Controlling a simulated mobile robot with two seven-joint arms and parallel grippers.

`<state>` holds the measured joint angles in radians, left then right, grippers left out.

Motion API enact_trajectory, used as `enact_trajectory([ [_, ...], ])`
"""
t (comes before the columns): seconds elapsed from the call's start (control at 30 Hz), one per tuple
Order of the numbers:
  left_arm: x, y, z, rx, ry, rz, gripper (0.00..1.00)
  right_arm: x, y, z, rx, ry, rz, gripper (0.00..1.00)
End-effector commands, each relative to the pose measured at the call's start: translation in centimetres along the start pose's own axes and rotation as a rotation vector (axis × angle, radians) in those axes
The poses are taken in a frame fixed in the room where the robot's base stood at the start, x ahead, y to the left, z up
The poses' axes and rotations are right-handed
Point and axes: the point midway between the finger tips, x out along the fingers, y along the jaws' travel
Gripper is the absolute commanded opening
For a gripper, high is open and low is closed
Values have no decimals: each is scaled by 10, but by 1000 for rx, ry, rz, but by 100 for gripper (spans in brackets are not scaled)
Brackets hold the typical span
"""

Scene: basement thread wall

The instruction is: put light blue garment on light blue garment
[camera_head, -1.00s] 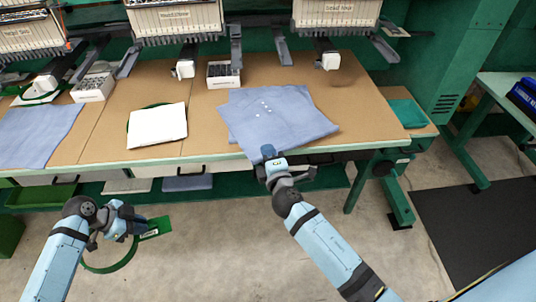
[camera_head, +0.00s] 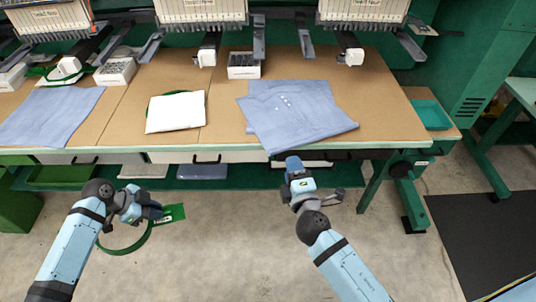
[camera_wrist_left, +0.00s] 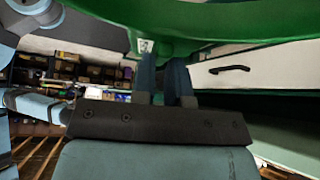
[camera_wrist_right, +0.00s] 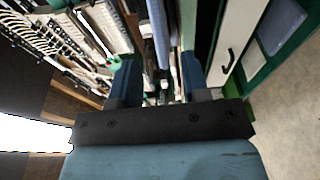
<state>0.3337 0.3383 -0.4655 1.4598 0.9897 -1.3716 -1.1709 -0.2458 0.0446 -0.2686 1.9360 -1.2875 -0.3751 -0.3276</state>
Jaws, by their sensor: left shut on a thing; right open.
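One light blue garment (camera_head: 48,115) lies on the table at the left. At the right, light blue folded cloth (camera_head: 300,112) with small white marks lies in overlapping layers at different angles, one corner over the front edge. I cannot tell how many garments make up this pile. My right gripper (camera_head: 292,163) is open and empty, just in front of the table edge below that pile; its two separate fingers show in the right wrist view (camera_wrist_right: 158,80). My left gripper (camera_head: 156,212) is shut on a green hoop (camera_head: 128,249) with a green tab, in front of the table and low.
Embroidery machine heads (camera_head: 202,12) hang above the back. Drawers and a shelf lie under the front edge.

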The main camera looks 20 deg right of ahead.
Motion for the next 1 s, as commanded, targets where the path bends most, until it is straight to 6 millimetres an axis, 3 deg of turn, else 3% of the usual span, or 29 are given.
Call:
enact_trajectory([
  [0.13, 5, 0, 3, 0, 0, 0, 0, -25, -2, 0, 1, 0, -1, 42],
  [0.33, 6, 0, 4, 0, 0, 0, 0, -39, -2, 1, 22, 0, -10, 42],
  [0.47, 6, 0, 4, 0, 0, 0, 0, -50, -16, 4, 146, 0, -70, 42],
  [0.8, 6, 0, 4, 0, 0, 0, 0, -115, -86, 8, 880, -55, -435, 42],
  [1.0, 6, 0, 4, 0, 0, 0, 0, -154, -109, 0, 1247, -120, -625, 42],
])
